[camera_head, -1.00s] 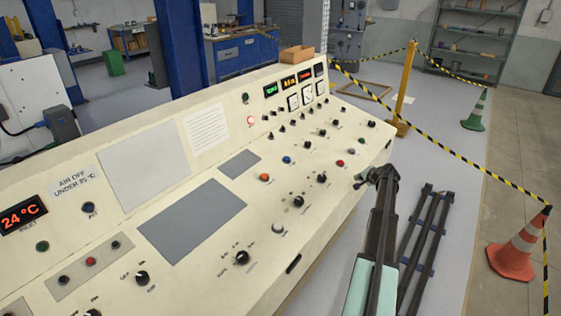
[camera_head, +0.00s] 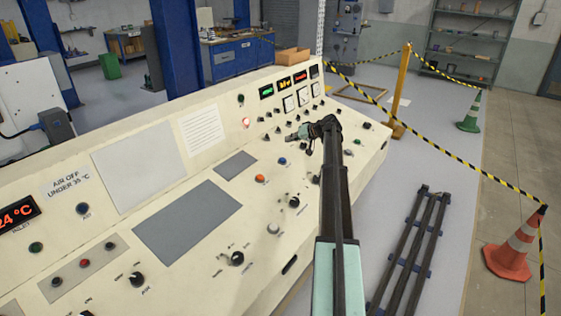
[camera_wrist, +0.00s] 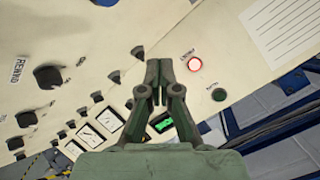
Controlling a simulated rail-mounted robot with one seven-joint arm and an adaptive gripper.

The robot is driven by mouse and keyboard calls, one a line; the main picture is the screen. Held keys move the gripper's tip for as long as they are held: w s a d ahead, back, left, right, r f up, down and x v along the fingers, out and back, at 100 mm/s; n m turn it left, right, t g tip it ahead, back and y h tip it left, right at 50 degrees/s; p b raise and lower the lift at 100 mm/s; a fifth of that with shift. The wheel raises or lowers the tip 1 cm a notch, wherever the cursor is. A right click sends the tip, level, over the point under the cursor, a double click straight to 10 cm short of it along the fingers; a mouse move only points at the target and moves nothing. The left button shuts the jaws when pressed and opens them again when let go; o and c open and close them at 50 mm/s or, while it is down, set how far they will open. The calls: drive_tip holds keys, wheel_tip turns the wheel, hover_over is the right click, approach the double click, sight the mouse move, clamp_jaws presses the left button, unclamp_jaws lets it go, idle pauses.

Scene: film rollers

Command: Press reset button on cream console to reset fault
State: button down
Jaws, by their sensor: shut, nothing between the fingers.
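The cream console (camera_head: 70,225) fills the left and middle of the head view. A lit red round button or lamp (camera_head: 246,122) sits on its upper panel, below a dark green button (camera_head: 241,100). In the wrist view the red one (camera_wrist: 194,63) glows just right of my fingertips, and the green one (camera_wrist: 219,94) is lower right. Their labels are too small to read, so I cannot tell which control is the reset button. My gripper (camera_head: 292,137) is shut and empty above the console, right of the red light; in the wrist view its fingertips (camera_wrist: 160,66) are together.
An orange button (camera_head: 260,179), a blue button (camera_head: 282,161) and several black knobs lie on the console near my arm. Displays and meters (camera_head: 289,103) line its far end. Right of the console stand a yellow post (camera_head: 401,92), striped tape and a cone (camera_head: 514,246).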

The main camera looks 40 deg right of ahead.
idle(0.5)
hover_over(285, 160)
drive_tip(key=f, duration=0.7)
drive_tip(key=shift+s+d+b, duration=0.1)
drive_tip(key=shift+s+b, duration=0.2)
drive_tip(key=shift+s, duration=0.1)
drive_tip(key=shift+w+f+b, duration=0.2)
drive_tip(key=shift+f+b, duration=0.35)
drive_tip(key=shift+f, duration=0.2)
idle(0.4)
drive_tip(key=shift+w+f+b, duration=0.1)
drive_tip(key=shift+f+b, duration=0.3)
drive_tip(key=shift+b, duration=0.15)
drive_tip(key=shift+w+f+b, duration=0.1)
drive_tip(key=shift+f+b, duration=0.35)
drive_tip(key=shift+b, duration=0.1)
idle(0.6)
idle(0.4)
drive_tip(key=shift+s+r, duration=0.2)
drive_tip(key=shift+r, duration=0.65)
